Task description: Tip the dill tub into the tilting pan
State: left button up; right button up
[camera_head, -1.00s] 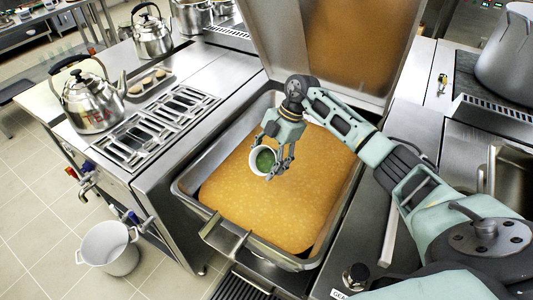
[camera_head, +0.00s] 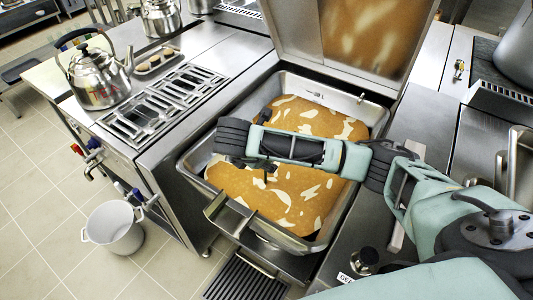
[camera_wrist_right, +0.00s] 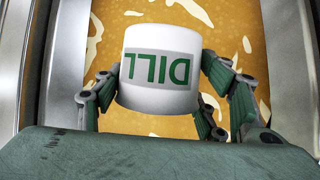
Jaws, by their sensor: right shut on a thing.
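The white dill tub (camera_wrist_right: 158,95), with a green DILL label that reads upside down, is held between the fingers of my right gripper (camera_wrist_right: 162,78) in the right wrist view. Its mouth and contents are not visible. In the head view the tub is hidden and my right forearm and wrist cover most of the gripper. The arm reaches over the tilting pan (camera_head: 187,163), whose lid stands raised behind it. The pan holds orange-brown contents (camera_head: 262,192) with pale irregular patches. My left gripper is not in view.
Left of the pan is a grated stove (camera_head: 160,105) with a TEA kettle (camera_head: 95,80) and a small tray (camera_head: 157,60). A white bucket (camera_head: 115,228) stands on the floor.

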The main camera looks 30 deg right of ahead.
jog(key=shift+a+f+t+h+b, duration=0.25)
jog(key=shift+h+b, duration=0.35)
jog(key=shift+b, duration=1.1)
jog(key=shift+s+a+r+t+h+p, duration=0.15)
jog(key=shift+r+t+h+p, duration=0.15)
jog(key=shift+p, duration=0.3)
jog(key=shift+f, duration=0.1)
dwell(0.9)
